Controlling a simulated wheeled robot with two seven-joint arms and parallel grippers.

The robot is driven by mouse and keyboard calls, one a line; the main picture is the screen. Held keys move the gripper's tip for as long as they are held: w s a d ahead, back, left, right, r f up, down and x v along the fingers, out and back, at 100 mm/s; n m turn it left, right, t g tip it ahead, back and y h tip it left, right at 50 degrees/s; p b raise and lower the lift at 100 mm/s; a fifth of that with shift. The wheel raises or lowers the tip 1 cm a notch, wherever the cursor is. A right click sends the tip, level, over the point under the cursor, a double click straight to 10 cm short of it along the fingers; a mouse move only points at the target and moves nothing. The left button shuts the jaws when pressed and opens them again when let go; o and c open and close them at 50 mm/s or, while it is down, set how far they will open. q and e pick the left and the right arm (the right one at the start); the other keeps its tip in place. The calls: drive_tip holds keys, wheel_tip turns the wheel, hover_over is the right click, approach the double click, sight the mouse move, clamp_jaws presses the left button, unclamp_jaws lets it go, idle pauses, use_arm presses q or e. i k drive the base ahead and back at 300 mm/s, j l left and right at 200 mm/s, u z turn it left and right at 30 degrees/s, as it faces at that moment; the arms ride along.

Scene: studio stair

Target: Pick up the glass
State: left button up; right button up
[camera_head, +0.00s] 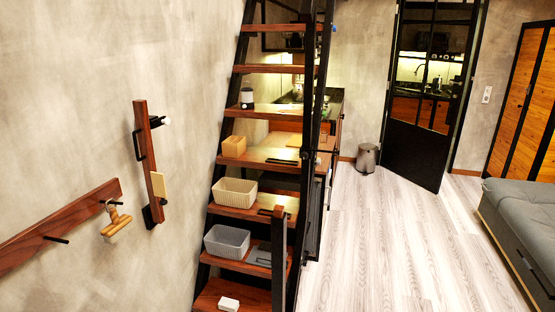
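I cannot make out a glass for certain in the head view. A small upright object, pale above and dark at its base (247,97), stands on a middle tread of the wooden stair (283,69); it is too small to tell what it is. Neither of my grippers is in view.
Lower treads hold a wooden box (234,146), a cream basket (235,192), a grey basket (227,241) and a small white block (229,304). Wall pegs (58,240) jut out at left. A bin (367,158), glass door (430,90) and grey sofa (520,215) border open floor (400,240).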

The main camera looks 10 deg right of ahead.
sight(324, 134)
drive_tip(key=i+l+z, duration=1)
drive_tip(key=i+z, duration=0.5)
drive_tip(key=i+l, duration=0.1)
drive_tip(key=i, duration=2.05)
drive_tip(key=i+l+u, duration=0.1)
drive_tip(key=i+u, duration=0.35)
drive_tip(key=i+l+u, duration=0.3)
drive_tip(key=i+u, duration=0.15)
drive_tip(key=i+l+u, duration=0.45)
